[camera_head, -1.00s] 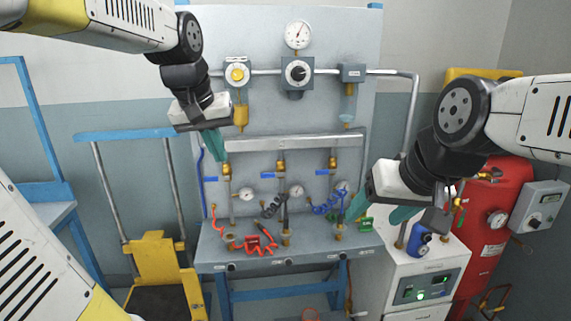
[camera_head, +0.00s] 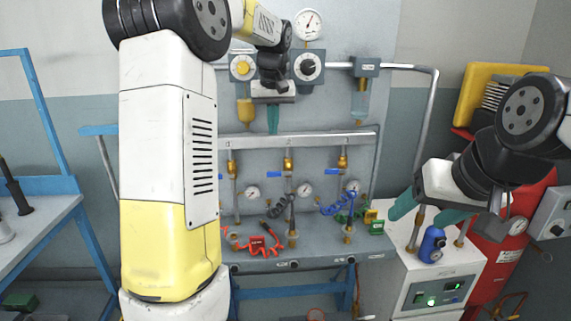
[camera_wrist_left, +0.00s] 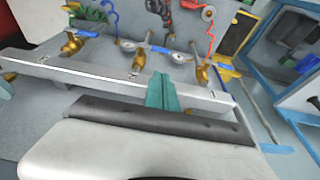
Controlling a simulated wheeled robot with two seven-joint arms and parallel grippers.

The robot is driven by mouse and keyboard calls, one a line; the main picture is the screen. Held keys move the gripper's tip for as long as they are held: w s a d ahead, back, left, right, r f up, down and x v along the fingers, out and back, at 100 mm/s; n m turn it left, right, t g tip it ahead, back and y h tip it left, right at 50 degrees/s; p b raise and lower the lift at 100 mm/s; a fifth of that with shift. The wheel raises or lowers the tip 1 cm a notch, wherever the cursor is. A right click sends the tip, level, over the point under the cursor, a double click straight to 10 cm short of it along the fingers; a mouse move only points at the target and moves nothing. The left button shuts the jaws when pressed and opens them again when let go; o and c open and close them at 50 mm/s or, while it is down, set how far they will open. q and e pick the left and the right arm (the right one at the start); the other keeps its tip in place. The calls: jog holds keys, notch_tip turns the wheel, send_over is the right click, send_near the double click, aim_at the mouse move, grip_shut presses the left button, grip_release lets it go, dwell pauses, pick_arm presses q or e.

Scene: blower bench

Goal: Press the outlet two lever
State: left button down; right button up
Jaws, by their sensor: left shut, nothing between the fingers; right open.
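Three brass valves with blue levers hang below a grey manifold pipe (camera_head: 300,139) on the panel. The middle blue lever (camera_head: 276,174), apparently outlet two, sticks out left of its brass valve (camera_head: 288,162). It also shows in the left wrist view (camera_wrist_left: 160,50). My left gripper (camera_head: 273,131) is shut and empty, its teal fingertips pointing down just above the pipe, above and apart from the middle lever. In the left wrist view the fingertips (camera_wrist_left: 161,76) appear over the pipe. My right gripper (camera_head: 428,211) is open and empty at the right, over the white cabinet.
Gauges, coiled hoses and a red air tool (camera_head: 262,247) are below the valves. A blue bottle (camera_head: 431,245) stands on the white cabinet (camera_head: 440,287) near my right gripper. Regulators (camera_head: 308,68) sit above the pipe. My left arm covers the left of the head view.

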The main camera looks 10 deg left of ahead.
pick_arm(q)
jog(key=shift+f, duration=0.1)
send_over(274, 174)
notch_tip(274, 174, down, 12)
jog(key=shift+s+f, duration=0.25)
jog(key=shift+f, duration=0.45)
